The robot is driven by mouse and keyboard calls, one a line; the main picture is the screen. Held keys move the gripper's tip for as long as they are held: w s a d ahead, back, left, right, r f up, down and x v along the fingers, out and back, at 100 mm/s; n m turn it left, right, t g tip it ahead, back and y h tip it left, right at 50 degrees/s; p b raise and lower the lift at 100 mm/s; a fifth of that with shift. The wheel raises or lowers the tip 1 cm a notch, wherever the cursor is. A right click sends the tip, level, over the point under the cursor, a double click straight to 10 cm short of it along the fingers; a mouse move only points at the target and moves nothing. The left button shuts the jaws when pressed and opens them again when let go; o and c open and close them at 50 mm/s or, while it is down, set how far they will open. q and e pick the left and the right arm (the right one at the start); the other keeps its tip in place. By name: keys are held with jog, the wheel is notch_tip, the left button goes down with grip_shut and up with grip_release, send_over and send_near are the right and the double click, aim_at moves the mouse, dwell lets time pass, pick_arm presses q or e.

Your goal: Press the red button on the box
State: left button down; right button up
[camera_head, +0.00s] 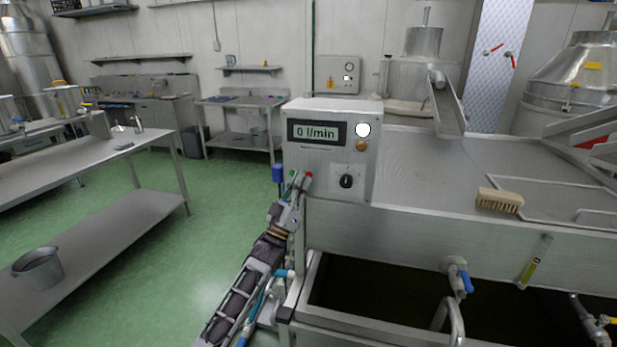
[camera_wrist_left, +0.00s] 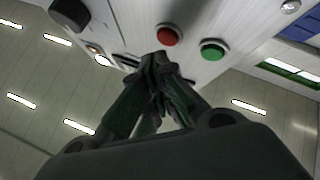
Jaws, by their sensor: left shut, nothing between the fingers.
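The control box (camera_head: 330,165) is a light metal cabinet on the left end of the steel washing unit. The red button (camera_wrist_left: 170,35) is round and fully visible in the left wrist view; it shows as a small red spot in the head view (camera_head: 309,175). A green button (camera_wrist_left: 212,49) sits to its right in the wrist view. My left gripper (camera_head: 300,184) is shut and empty at the box's lower left. In the wrist view its fingertips (camera_wrist_left: 160,60) are just below the red button; I cannot tell whether they touch it. My right gripper is out of view.
The box carries a display (camera_head: 317,132) reading 0 l/min, a white lamp (camera_head: 363,129), an orange lamp (camera_head: 361,146) and a black knob (camera_head: 346,181). A brush (camera_head: 500,201) lies on the steel top.

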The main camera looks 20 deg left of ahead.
pick_arm(q)
jog(key=s+p, duration=0.2)
jog(key=s, duration=0.3)
dwell(0.7)
dwell(0.6)
